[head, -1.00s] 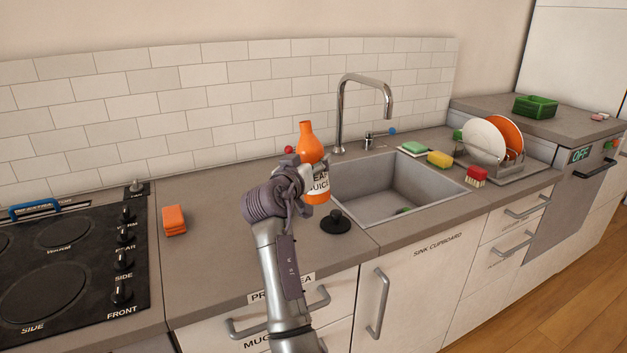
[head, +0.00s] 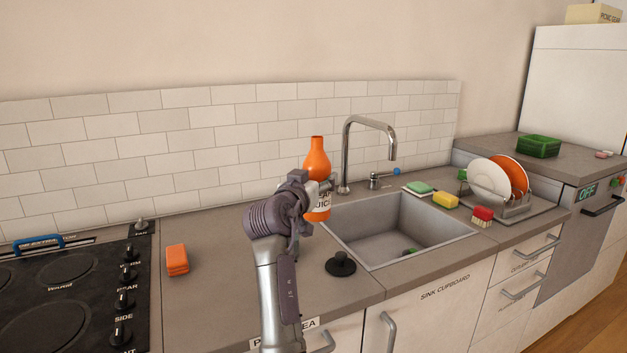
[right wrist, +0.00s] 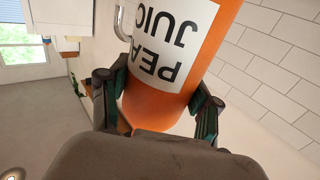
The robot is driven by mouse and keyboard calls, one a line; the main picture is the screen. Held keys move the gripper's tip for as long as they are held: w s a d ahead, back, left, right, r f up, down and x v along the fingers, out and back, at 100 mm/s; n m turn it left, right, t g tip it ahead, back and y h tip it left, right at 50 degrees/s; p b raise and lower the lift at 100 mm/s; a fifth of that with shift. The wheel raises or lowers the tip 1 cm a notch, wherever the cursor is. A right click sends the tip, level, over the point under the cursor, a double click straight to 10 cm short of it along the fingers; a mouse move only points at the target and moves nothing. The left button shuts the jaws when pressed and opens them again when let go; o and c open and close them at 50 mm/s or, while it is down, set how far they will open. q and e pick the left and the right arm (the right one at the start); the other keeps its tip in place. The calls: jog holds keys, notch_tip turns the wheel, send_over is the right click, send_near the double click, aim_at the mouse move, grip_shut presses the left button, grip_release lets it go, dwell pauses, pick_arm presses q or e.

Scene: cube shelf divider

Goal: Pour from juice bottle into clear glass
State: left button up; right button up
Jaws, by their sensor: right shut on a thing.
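The juice bottle (head: 317,160) is orange with a white label and stands upright in my right gripper (head: 312,192). Its base appears above the counter near the left edge of the sink. In the right wrist view, the fingers (right wrist: 160,108) close on both sides of the bottle (right wrist: 160,108), and the label reads partly "PEA" and "JUIC". No clear glass can be made out in either view. My left gripper is not in view.
The sink (head: 385,235) with its tall tap (head: 346,155) lies right of the bottle. A black stopper (head: 340,265) is on the counter in front. An orange block (head: 177,260) and the hob (head: 70,290) are left. A dish rack (head: 515,208) stands right.

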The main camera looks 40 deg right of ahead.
jog(key=s+d+r+p, duration=0.1)
jog(key=s+r+p, duration=0.2)
jog(key=s, duration=0.2)
jog(key=shift+r, duration=0.25)
jog(key=shift+d, duration=0.1)
dwell(0.3)
